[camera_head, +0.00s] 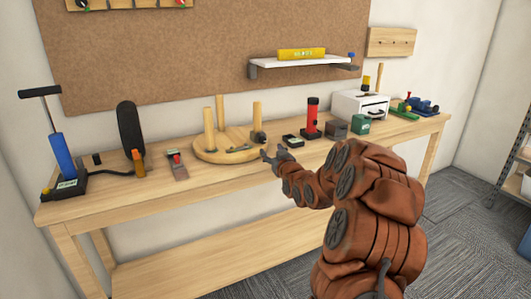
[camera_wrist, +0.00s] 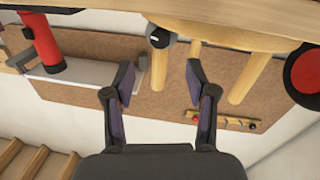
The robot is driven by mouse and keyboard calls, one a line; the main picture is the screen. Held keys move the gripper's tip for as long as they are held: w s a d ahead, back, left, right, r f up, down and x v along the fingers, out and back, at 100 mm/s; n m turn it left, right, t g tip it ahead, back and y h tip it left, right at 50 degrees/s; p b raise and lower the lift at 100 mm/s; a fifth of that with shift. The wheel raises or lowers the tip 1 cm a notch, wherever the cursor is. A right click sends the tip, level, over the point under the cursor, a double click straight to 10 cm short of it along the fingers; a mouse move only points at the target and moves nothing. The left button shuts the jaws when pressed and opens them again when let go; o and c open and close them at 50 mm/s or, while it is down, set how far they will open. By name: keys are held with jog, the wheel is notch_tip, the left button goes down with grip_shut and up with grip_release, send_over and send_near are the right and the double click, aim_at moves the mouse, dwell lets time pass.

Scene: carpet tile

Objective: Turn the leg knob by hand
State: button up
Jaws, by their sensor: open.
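A round wooden piece (camera_head: 215,152) lies on the workbench with several upright legs, like an upturned stool. A dark knob (camera_head: 259,137) sits low on its right leg (camera_head: 257,113). In the wrist view, which is upside down, the black knob (camera_wrist: 160,38) with a pale mark shows at the base of that leg. My gripper (camera_head: 272,154) is at the right front edge of the round piece, close to the knob. In the wrist view my gripper (camera_wrist: 160,82) is open and empty, its fingers apart either side of the leg's line. Contact with the knob is not visible.
A dark tool (camera_head: 240,148) lies on the round piece. A red cylinder (camera_head: 312,117) and white drawer box (camera_head: 359,106) stand to the right. A blue pump (camera_head: 62,155) and black wheel (camera_head: 130,128) stand left. A shelf (camera_head: 300,63) hangs above.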

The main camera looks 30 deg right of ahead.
aim_at(263, 141)
jog(key=shift+p+x, duration=0.4)
jog(key=shift+x, duration=3.55)
jog(key=shift+c, duration=0.4)
grip_shut()
